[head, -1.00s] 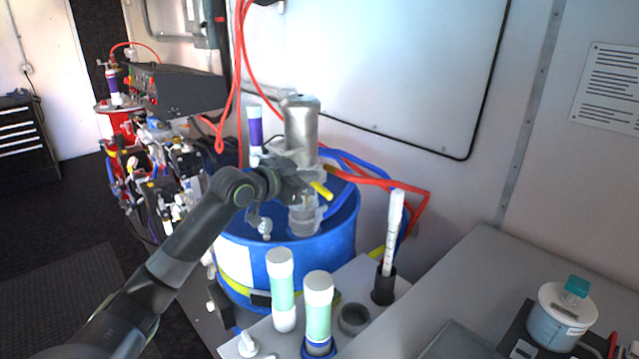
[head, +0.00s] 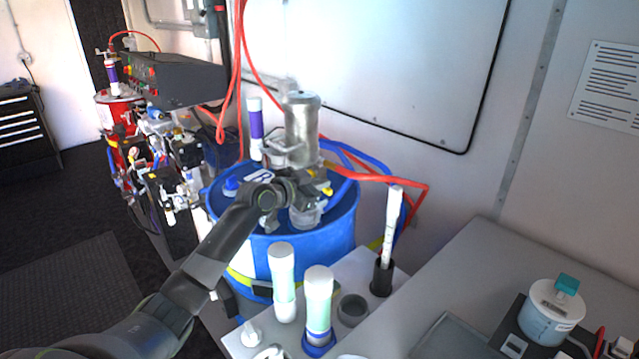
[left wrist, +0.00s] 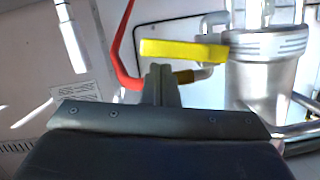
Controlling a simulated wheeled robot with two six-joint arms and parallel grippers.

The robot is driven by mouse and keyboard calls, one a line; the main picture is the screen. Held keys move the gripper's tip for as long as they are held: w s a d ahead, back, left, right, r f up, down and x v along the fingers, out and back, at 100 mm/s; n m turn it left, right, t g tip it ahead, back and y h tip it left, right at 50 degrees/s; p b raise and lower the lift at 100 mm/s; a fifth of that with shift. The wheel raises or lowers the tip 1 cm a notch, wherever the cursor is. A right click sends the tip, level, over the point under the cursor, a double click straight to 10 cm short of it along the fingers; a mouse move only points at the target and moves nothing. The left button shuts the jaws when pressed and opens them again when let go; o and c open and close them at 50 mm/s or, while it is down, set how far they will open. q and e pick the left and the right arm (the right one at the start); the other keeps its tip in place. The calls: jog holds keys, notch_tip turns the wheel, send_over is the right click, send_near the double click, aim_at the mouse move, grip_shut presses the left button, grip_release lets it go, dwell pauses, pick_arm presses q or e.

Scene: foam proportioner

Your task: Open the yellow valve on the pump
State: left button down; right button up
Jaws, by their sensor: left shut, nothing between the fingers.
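The pump (head: 302,130) is a silver cylinder standing upright in the blue drum (head: 310,258). Its yellow valve handle (head: 327,190) shows only in part in the head view, beside my left gripper (head: 308,181). In the left wrist view the yellow handle (left wrist: 183,50) lies crosswise, its right end close to the silver pump body (left wrist: 262,75). My left gripper (left wrist: 161,72) is shut and empty there. Its tips are at the handle's lower edge in the picture; I cannot tell whether they touch. My right gripper is out of view.
A red hose (head: 375,178) runs right from the pump. Tubes with green bodies (head: 319,300) and a white stick in a black holder (head: 382,277) stand in front of the drum. A grey bench (head: 450,270) with a white container (head: 553,312) is at the right.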

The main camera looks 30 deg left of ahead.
pick_arm(q)
jog(key=shift+f+m+b, duration=0.3)
jog(key=shift+b, duration=0.3)
jog(key=shift+f, duration=0.1)
jog(key=w+a+f+m+t+y+b, duration=0.1)
jog(key=a+f+m+t+y+b, duration=0.1)
jog(key=f+m+b, duration=0.4)
jog(key=a+m+t+b, duration=0.1)
jog(key=m+b, duration=0.4)
jog(key=b, duration=0.6)
jog(key=shift+a+f+y, duration=0.2)
jog(key=shift+f+y, duration=0.1)
jog(key=shift+f, duration=0.1)
jog(key=shift+w+a+b, duration=0.1)
jog(key=shift+b, duration=0.2)
